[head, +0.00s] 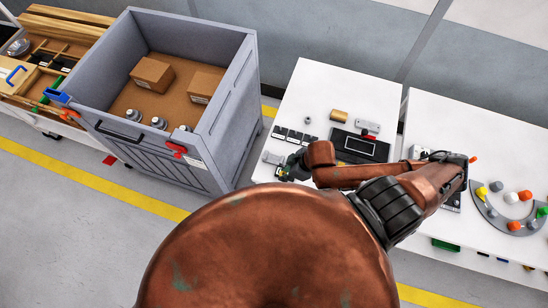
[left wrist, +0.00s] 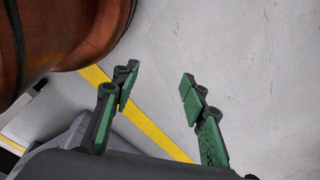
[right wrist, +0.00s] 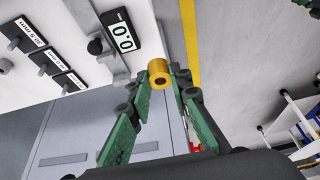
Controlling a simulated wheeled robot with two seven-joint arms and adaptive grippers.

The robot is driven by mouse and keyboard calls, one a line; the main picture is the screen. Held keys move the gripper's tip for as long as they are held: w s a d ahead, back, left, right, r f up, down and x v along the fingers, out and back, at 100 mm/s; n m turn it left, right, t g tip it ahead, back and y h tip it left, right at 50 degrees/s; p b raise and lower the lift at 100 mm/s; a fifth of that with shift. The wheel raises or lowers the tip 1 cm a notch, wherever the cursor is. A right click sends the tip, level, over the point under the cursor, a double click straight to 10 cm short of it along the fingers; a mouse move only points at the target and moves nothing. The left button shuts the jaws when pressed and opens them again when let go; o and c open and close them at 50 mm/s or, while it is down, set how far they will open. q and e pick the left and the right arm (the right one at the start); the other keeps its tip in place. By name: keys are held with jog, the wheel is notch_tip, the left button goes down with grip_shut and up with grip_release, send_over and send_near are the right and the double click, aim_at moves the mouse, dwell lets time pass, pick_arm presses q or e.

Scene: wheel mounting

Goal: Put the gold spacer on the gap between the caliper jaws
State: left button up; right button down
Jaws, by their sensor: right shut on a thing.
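The gold spacer (right wrist: 159,70), a short ring with a hole, sits between the fingertips of my right gripper (right wrist: 163,80) in the right wrist view. That gripper is shut on it. The caliper's display (right wrist: 122,36) reads 0.0 on the white table's edge, up and left of the spacer. The gap between its jaws cannot be made out. In the head view my right gripper (head: 290,168) is by the table's left edge, near a grey metal piece (head: 272,158); the held spacer is hidden there. My left gripper (left wrist: 158,85) is open and empty above the floor.
Black labelled plates (head: 295,135) stand in a row on the white table (head: 320,85). A gold cylinder (head: 340,116) and a dark device with a screen (head: 360,146) lie behind. A grey crate (head: 222,120) with boxes stands to the left, across a strip of floor.

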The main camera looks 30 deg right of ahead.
jog(key=w+d+f, duration=0.1)
jog(key=w+f, duration=0.2)
jog(key=w, duration=0.1)
jog(key=w+d+f+b, duration=0.1)
jog(key=w+f, duration=0.2)
jog(key=w, duration=0.1)
jog(key=w+d+f+b, duration=0.1)
jog(key=w+f, duration=0.1)
jog(key=w, duration=0.2)
jog(key=shift+w+f, duration=0.3)
jog(key=shift+f, duration=0.1)
jog(key=shift+w+d+f, duration=0.2)
jog(key=shift+w+f, duration=0.15)
jog(key=shift+f, duration=0.1)
notch_tip(320, 180, down, 4)
jog(key=shift+w+r, duration=0.15)
jog(key=shift+r, duration=0.1)
pick_arm(q)
jog(key=s+f, duration=0.2)
jog(key=shift+s+f+g, duration=0.3)
jog(key=shift+s+f, duration=0.05)
jog(key=shift+f, duration=0.05)
